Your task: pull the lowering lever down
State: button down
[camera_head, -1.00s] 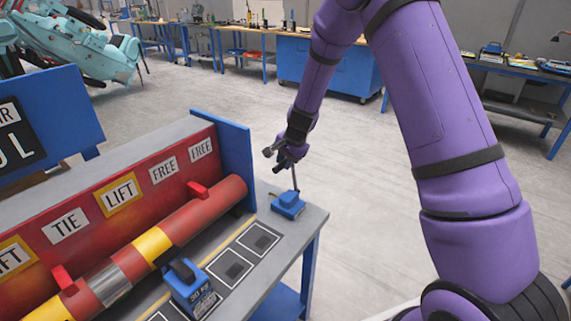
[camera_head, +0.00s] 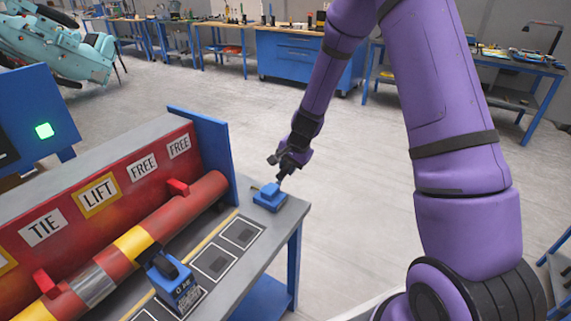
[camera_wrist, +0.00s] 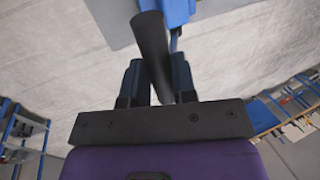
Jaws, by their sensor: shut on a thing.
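The lowering lever's blue base (camera_head: 270,199) sits at the far right corner of the grey bench. Its short dark rod rises from the base to my gripper (camera_head: 284,163), which is low, just above the base. In the wrist view the dark round lever handle (camera_wrist: 153,48) stands slightly tilted between the two fingers of my gripper (camera_wrist: 155,80), and the blue base (camera_wrist: 180,10) shows beyond it. My gripper is shut on the handle. The fingers hide part of the rod in the head view.
A red and yellow roller (camera_head: 165,222) lies along a red panel with TIE, LIFT and FREE labels. A blue block (camera_head: 175,285) stands on the bench front. Open floor lies right of the bench.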

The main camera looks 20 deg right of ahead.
jog(key=shift+s+d+f, duration=0.1)
jog(key=shift+s, duration=0.05)
dwell(0.3)
jog(key=c, duration=0.9)
grip_release()
jog(key=v, duration=1)
jog(key=shift+d+r, duration=0.1)
jog(key=shift+r, duration=0.25)
